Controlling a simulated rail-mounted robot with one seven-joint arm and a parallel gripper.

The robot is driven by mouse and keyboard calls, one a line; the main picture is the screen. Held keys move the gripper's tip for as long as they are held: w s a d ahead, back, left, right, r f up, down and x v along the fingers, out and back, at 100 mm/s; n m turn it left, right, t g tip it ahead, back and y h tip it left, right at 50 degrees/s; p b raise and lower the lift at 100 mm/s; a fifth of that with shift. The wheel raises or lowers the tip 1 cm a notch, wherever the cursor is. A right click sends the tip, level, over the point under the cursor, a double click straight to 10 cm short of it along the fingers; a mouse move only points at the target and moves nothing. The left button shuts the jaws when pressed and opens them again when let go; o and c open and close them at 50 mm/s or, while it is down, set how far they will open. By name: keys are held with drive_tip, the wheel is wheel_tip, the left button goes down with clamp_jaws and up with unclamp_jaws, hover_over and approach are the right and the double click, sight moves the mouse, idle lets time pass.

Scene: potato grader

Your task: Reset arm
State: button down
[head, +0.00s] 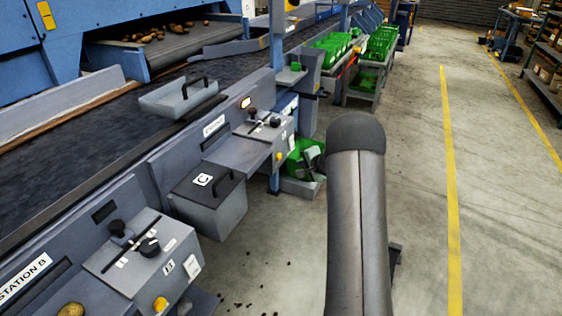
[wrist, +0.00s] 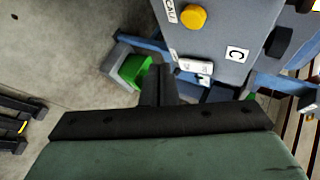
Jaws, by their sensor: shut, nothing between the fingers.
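My gripper (wrist: 159,72) shows in the wrist view, its two dark fingers together with nothing between them. It hangs over open space, apart from the grey station panel (wrist: 218,35) marked C and the green bin (wrist: 136,70) beyond it. In the head view, a grey link of my arm (head: 357,220) rises at the lower middle, over the aisle to the right of the grader.
The blue grader with its dark belt (head: 70,140) runs along the left. Station control panels (head: 140,255) and a grey bin with a black handle (head: 210,205) jut into the aisle. Green crates (head: 380,45) stand farther back.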

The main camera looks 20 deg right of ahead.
idle(0.3)
drive_tip(key=s+a+r+n+g+y+p, duration=0.2)
drive_tip(key=s+a+r+n+g+p, duration=0.15)
drive_tip(key=s+a+r, duration=0.6)
drive_tip(key=s+a+r+n+g+y+p, duration=0.25)
drive_tip(key=s+a+r+n, duration=0.35)
drive_tip(key=a, duration=0.6)
drive_tip(key=s+a+r+n+g+h+p, duration=0.1)
drive_tip(key=s+a+r+g+p, duration=0.15)
drive_tip(key=s, duration=0.55)
drive_tip(key=s+a+r+n+g+h+p, duration=0.1)
drive_tip(key=s+a+r+p, duration=0.2)
drive_tip(key=s, duration=0.5)
drive_tip(key=s+d+r+n+h, duration=0.1)
drive_tip(key=s+h, duration=0.1)
drive_tip(key=s, duration=0.4)
drive_tip(key=s+d+r+n+g+h+p, duration=0.1)
drive_tip(key=s+n, duration=0.1)
drive_tip(key=s, duration=0.5)
drive_tip(key=shift+d+r+h, duration=0.2)
drive_tip(key=shift+r+h, duration=0.05)
drive_tip(key=shift+h, duration=0.1)
drive_tip(key=shift+g, duration=0.25)
